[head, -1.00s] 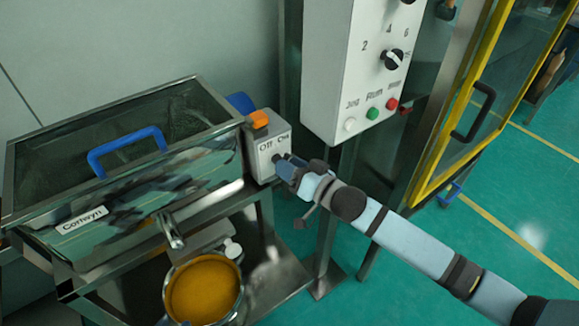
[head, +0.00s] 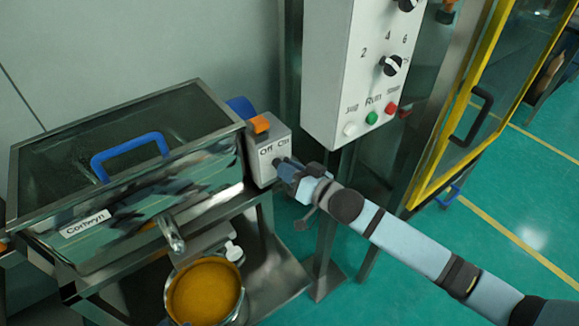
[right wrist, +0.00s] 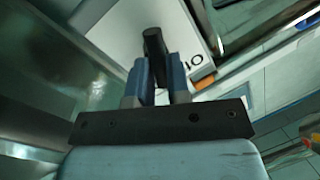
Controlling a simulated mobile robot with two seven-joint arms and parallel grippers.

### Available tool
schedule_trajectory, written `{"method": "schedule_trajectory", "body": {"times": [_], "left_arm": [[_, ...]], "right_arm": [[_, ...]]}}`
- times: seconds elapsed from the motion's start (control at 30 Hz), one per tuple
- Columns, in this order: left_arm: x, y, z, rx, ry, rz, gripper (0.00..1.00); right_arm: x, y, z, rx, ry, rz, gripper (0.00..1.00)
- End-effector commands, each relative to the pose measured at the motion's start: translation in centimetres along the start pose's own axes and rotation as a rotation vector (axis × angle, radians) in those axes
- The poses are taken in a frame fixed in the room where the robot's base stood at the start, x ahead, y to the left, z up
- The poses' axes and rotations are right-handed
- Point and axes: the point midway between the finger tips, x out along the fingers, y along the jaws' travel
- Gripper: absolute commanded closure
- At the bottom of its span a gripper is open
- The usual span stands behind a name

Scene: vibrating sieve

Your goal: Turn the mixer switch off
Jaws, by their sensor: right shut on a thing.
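The grey switch box (head: 256,158) stands at the right end of the sieve, with "Off" and "On" printed on its front face. My right gripper (head: 284,166) is at the front of the box, below the "On" label. In the right wrist view, its two blue fingers (right wrist: 157,82) are shut on the black switch knob (right wrist: 153,43), one on each side. The white box face (right wrist: 122,22) lies behind the knob, with part of a label showing upside down. The knob is mostly hidden by the gripper in the head view. My left gripper is not in view.
The glass-walled sieve (head: 70,229) with a blue handle (head: 130,150) is at left. A bowl of orange-brown material (head: 203,291) is under its spout. A white control panel (head: 330,75) with knobs and buttons hangs above my right arm. A yellow-framed door (head: 440,130) is at right.

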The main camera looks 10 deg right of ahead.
Motion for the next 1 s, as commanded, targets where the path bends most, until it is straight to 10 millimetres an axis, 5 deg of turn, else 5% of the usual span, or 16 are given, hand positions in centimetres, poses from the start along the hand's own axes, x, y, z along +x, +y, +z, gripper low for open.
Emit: {"method": "schedule_trajectory", "body": {"times": [1.0], "left_arm": [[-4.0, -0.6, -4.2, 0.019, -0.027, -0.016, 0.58]], "right_arm": [[0.1, -0.8, -0.2, -0.814, -0.165, 0.089, 1.00]]}}
